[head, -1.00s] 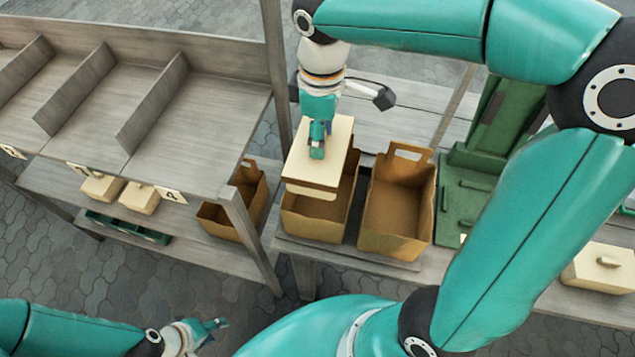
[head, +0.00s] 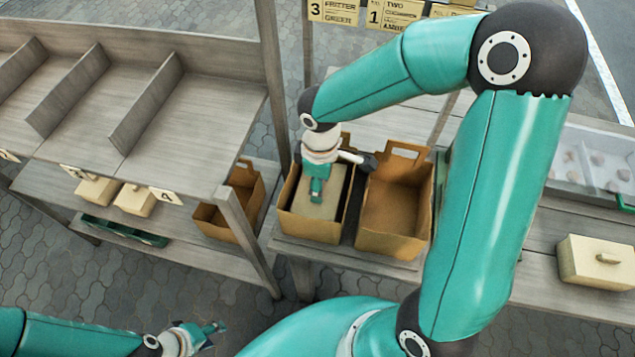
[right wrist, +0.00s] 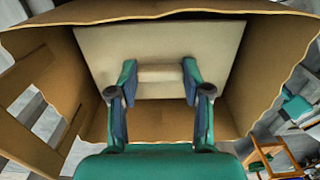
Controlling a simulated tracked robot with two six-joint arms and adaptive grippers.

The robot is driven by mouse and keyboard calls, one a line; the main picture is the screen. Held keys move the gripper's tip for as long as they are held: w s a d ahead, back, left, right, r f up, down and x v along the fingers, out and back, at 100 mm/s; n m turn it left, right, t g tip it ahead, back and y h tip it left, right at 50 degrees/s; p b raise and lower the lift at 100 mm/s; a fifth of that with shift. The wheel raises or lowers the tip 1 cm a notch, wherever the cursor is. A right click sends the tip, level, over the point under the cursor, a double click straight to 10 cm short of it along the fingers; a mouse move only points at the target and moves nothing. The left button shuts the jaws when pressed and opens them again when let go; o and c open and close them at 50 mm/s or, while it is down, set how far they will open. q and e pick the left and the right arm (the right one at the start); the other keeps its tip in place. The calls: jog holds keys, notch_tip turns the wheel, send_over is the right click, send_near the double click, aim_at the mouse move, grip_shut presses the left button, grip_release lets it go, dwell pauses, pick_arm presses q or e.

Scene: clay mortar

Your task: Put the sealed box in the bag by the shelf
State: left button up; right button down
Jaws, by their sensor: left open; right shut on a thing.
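The sealed box (head: 318,217) is cream coloured and sits down inside the left of two brown bags on the table, the bag by the shelf (head: 308,229). My right gripper (head: 316,198) reaches into that bag from above and is shut on the box's handle. In the right wrist view the box's pale lid (right wrist: 206,52) lies between the bag's walls (right wrist: 255,75), with the fingers (right wrist: 160,78) on both sides of the handle. Whether the box touches the bag floor is hidden. My left gripper (head: 217,333) is open and empty at the lower left, away from the table.
A second brown bag (head: 396,205) stands open and empty to the right. The grey shelf (head: 190,120) is at left, with another bag (head: 240,198) and small cream boxes (head: 134,200) on its lower level. Another cream box (head: 597,261) with a handle sits at right.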

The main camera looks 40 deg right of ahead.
jog(key=shift+f, duration=0.2)
jog(key=c, duration=0.5)
grip_release()
jog(key=shift+r, duration=0.1)
jog(key=shift+r, duration=0.1)
notch_tip(320, 180, up, 12)
jog(key=shift+r+p, duration=0.1)
jog(key=shift+p, duration=0.25)
